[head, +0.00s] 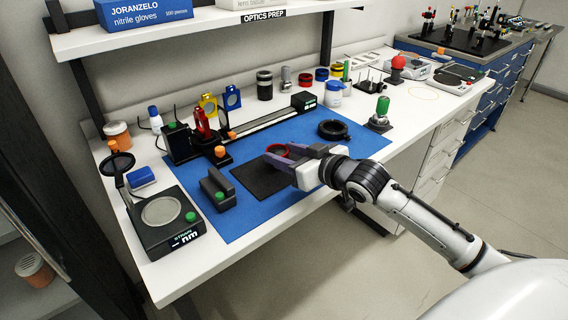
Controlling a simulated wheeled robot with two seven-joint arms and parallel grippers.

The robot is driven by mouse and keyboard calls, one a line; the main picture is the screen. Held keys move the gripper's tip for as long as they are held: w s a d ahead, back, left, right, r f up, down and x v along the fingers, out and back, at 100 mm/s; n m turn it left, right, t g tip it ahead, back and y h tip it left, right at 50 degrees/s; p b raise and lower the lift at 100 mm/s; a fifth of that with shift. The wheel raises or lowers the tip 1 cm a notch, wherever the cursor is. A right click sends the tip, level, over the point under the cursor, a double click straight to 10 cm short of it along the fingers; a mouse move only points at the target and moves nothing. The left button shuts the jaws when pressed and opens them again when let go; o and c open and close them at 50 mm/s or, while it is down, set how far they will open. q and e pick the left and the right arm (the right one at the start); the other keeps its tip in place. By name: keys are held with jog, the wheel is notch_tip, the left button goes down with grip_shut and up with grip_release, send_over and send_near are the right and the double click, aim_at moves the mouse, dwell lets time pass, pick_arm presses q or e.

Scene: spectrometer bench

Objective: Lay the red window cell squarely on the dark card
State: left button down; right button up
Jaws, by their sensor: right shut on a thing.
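The red window cell (276,149) is a red ring at the fingertips of my right gripper (282,156). My right gripper is shut on it, with its arm coming in from the right. The cell shows over the far right part of the dark card (254,181), and the gripper hides part of both. I cannot tell whether the cell touches the card. The dark card is a black square lying on the blue mat (232,226). My left gripper is not in view.
A black block with a green knob (217,190) stands left of the card. A black ring (333,130) lies on the mat to the right. A rail (258,122) with mounts runs behind. A round-plate instrument (160,220) sits at left. The mat's front is clear.

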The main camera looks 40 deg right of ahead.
jog(key=shift+f, duration=1.5)
jog(key=o, duration=1.1)
jog(key=shift+o, duration=0.2)
jog(key=shift+r, duration=0.1)
jog(key=v, duration=1.2)
jog(key=shift+w, duration=0.1)
